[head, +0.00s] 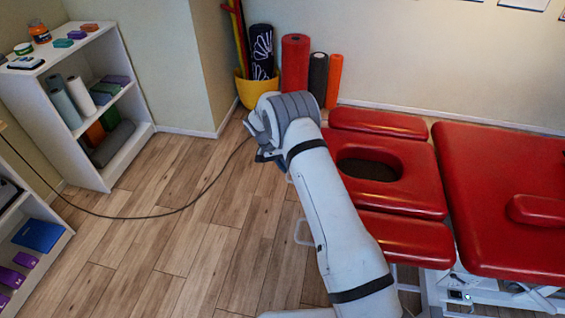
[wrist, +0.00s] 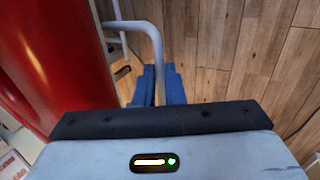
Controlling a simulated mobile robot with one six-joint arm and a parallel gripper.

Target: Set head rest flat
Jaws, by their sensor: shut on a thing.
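The red head rest (head: 422,185) with its oval face hole is at the left end of the red treatment couch (head: 490,180) in the head view. Its exact tilt is hard to judge. Its red padding (wrist: 55,70) fills the left of the wrist view. A pale bent bar (wrist: 150,32) comes out from beside the padding. My gripper (wrist: 157,84) has its blue fingers shut on the end of this bar.
Red side pads (head: 380,122) flank the head rest. Rolled mats (head: 295,68) and a yellow bucket (head: 252,90) stand against the back wall. A white shelf (head: 135,125) is at left. A dark cable (head: 150,216) crosses the otherwise open wooden floor (head: 170,240).

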